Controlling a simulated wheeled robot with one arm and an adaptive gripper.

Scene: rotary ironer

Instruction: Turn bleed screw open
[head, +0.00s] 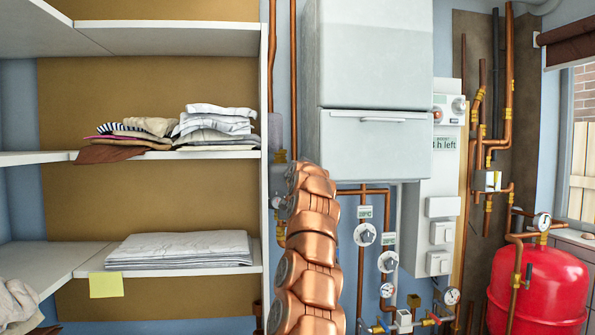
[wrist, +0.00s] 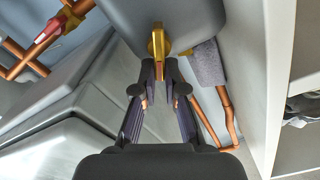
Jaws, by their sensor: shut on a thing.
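In the wrist view, a brass-yellow fitting, which looks like the bleed screw (wrist: 157,40), stands at the edge of a large grey body. My gripper (wrist: 161,70) reaches up to it from below. Its two dark fingertips are shut on the lower end of the screw, one on each side. The gripped end is partly hidden between the fingertips. I cannot tell how far the screw is turned. In the head view my copper-coloured arm rises in front of the pipes, and neither my gripper nor the screw can be made out.
A grey sleeve (wrist: 207,63) and copper pipes (wrist: 224,120) lie close right of the gripper. A red-handled valve (wrist: 50,28) is at upper left. The head view shows a white boiler (head: 375,60), shelves with folded linen (head: 180,247), gauges and a red tank (head: 540,285).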

